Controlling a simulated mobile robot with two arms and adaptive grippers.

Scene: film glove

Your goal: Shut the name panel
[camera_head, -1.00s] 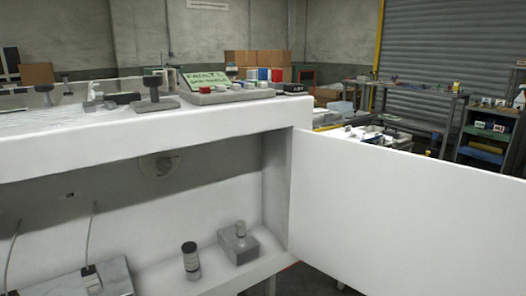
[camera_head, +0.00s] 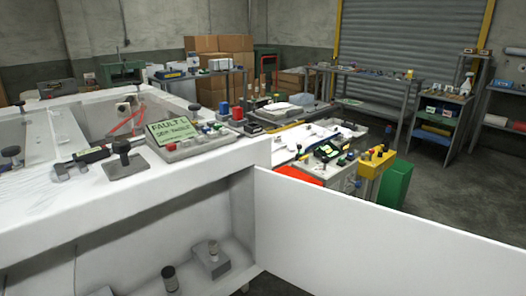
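The white panel (camera_head: 370,240) stands wide open in the head view, hinged at the right edge of the cabinet opening and reaching out to the lower right. The white cabinet (camera_head: 215,165) is on the left, and its front compartment is uncovered. Inside it a grey block with a knob (camera_head: 211,258) and a small dark-capped cylinder (camera_head: 169,277) stand on the floor of the compartment. I cannot see a name on the panel. Neither of my grippers is in view.
On the cabinet top sit a green "FAULT" display box (camera_head: 175,133), a black-knobbed lever (camera_head: 124,158) and other small parts. Behind the panel are a cluttered worktable (camera_head: 330,150) and a green box (camera_head: 395,183). Shelves (camera_head: 440,120) stand at the back right, with open floor before them.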

